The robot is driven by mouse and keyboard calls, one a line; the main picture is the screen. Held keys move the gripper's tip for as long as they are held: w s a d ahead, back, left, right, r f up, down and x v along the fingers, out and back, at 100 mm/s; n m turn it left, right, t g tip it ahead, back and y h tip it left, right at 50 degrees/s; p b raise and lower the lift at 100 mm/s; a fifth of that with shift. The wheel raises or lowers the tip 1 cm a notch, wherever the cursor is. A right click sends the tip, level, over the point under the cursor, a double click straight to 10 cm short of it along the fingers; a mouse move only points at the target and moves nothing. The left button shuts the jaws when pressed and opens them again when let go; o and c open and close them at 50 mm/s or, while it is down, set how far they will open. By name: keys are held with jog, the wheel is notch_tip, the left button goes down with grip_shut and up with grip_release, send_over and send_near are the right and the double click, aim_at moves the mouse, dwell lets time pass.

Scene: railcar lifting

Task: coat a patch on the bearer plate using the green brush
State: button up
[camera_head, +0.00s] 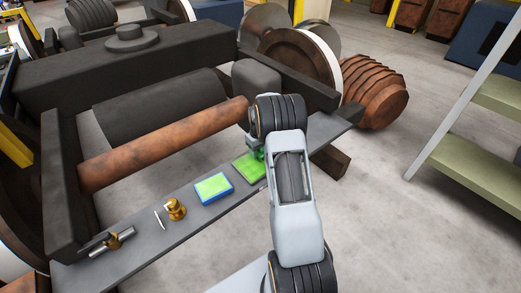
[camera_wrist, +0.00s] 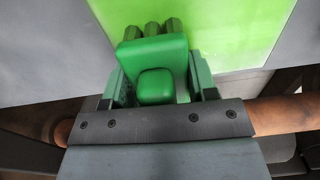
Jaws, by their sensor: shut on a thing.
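The grey bearer plate (camera_head: 146,230) runs along the near side of the railcar frame; part of it shows in the wrist view (camera_wrist: 50,50). A bright green patch (camera_head: 249,168) lies on its right part. The patch also fills the top of the wrist view (camera_wrist: 215,30). My gripper (camera_wrist: 157,85) is shut on the green brush (camera_wrist: 152,52), whose several rounded tips point toward the patch. In the head view only a bit of green brush (camera_head: 257,153) shows below my wrist. Whether the tips touch the patch, I cannot tell.
On the plate left of the patch are a blue-rimmed tray with green inside (camera_head: 213,187), a brass fitting (camera_head: 176,210), a small pin (camera_head: 159,219) and a metal cylinder (camera_head: 112,242). A rusty axle (camera_head: 165,145) lies behind. A shelf rack (camera_head: 480,150) stands right, with clear floor between.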

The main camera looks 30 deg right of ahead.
aim_at(243, 163)
jog(key=shift+w+a, duration=0.1)
jog(key=shift+a, duration=0.1)
jog(key=shift+s+a+f, duration=0.1)
jog(key=shift+s+a, duration=0.05)
jog(key=shift+a, duration=1.1)
jog(key=shift+s+a+r, duration=0.1)
jog(key=shift+s+a, duration=0.05)
jog(key=shift+a, duration=1.1)
jog(key=shift+s+a+f, duration=0.1)
jog(key=shift+s+a, duration=0.05)
jog(key=shift+a, duration=1.1)
jog(key=shift+s+a, duration=0.2)
jog(key=shift+a, duration=1.6)
jog(key=shift+r, duration=0.25)
jog(key=shift+w+d+r+p, duration=0.1)
jog(key=shift+r+p, duration=2.15)
jog(key=shift+r, duration=0.7)
jog(key=shift+r, duration=0.1)
notch_tip(243, 163, up, 3)
jog(key=shift+f+p, duration=0.1)
jog(key=shift+p, duration=0.95)
